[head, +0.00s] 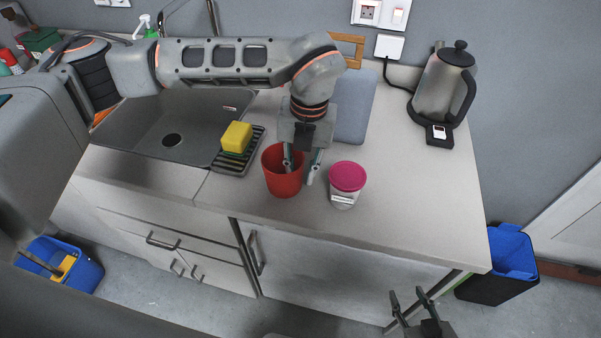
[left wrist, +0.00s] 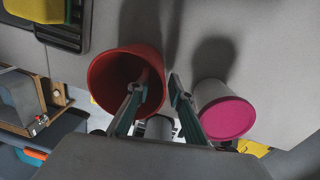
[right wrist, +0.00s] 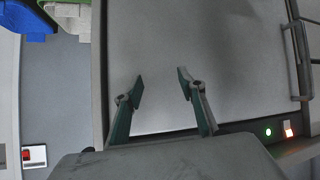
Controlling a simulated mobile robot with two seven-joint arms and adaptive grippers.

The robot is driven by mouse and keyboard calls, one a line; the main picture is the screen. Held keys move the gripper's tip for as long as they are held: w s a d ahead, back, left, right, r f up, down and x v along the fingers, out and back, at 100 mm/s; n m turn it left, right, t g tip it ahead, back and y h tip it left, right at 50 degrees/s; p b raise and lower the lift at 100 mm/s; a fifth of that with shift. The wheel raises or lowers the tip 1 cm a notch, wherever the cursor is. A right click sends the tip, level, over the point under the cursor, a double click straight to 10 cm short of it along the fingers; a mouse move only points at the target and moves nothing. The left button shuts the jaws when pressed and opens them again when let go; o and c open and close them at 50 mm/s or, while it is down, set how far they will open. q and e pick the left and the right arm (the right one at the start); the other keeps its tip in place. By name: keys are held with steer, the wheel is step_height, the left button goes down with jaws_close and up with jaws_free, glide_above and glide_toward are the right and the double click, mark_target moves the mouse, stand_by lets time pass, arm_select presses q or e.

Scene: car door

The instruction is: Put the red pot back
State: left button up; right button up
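My left gripper (head: 301,172) points down at the pot's right side. One finger is inside the pot's opening and the other is outside, between the pot and a pink-lidded tub. The fingers are apart, with the pot's rim between them; I see no clear contact. In the left wrist view the left gripper (left wrist: 154,90) looks open. My right gripper (head: 411,301) is open and empty, low in front of the counter; the right wrist view shows it too (right wrist: 160,80).
The tub with the pink lid (head: 347,178) stands close right of the pot. A yellow sponge (head: 237,136) lies on a dark rack (head: 232,162) beside the sink (head: 160,135). A kettle (head: 444,84) stands at the back right. The counter's right part is clear.

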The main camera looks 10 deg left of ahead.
arm_select(q)
step_height(320, 180, up, 11)
steer(key=b, duration=0.1)
steer(key=shift+d, duration=0.45)
